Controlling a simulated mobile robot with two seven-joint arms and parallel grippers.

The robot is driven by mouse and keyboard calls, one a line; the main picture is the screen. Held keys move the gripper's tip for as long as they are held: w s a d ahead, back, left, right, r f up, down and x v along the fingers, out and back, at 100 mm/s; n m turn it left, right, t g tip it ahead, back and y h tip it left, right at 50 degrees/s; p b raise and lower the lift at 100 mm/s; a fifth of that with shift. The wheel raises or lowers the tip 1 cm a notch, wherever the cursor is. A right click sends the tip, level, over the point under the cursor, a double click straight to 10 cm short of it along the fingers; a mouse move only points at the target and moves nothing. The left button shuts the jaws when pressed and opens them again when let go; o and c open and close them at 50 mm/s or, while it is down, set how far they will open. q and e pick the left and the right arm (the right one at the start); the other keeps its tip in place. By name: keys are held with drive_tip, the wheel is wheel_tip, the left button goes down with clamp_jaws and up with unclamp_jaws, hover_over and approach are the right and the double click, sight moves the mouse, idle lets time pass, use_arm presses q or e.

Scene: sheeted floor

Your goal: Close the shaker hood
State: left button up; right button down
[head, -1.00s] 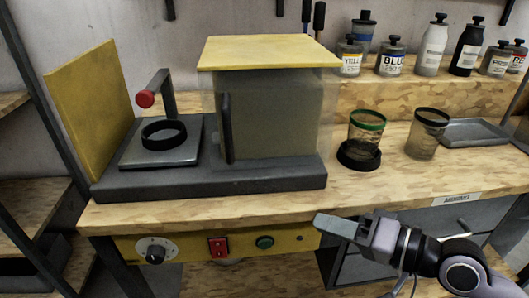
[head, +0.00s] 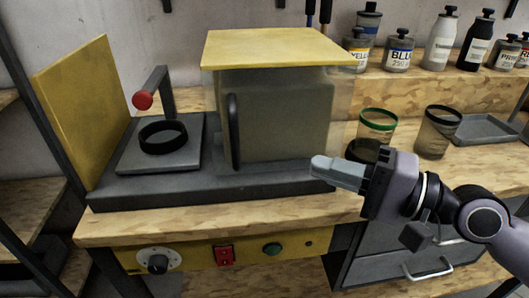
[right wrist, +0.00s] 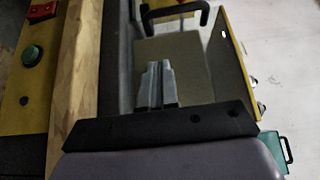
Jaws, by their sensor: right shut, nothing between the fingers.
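The shaker hood (head: 282,120) is a see-through box with a flat yellow top (head: 280,48) and a dark upright handle (head: 233,132) on its left side. It stands on the right part of the dark grey shaker base (head: 215,192). Left of it, the shaker plate (head: 160,160) with a black ring and a red-knobbed clamp (head: 150,95) is uncovered. My right gripper (head: 318,165) is shut and empty, in front of the hood's lower right corner; contact cannot be told. The right wrist view shows its shut fingers (right wrist: 158,70) and a black handle (right wrist: 175,14) beyond them. My left gripper is not in view.
A yellow panel (head: 85,110) stands upright at the base's left end. Cups, one green-rimmed (head: 378,119), stand right of the hood, near my right gripper. Labelled bottles (head: 397,52) line the raised shelf.

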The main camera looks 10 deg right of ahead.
drive_tip(key=w+a+p, duration=0.2)
drive_tip(key=a+p, duration=0.1)
drive_tip(key=a, duration=0.6)
drive_tip(key=shift+w+a, duration=0.2)
idle(0.3)
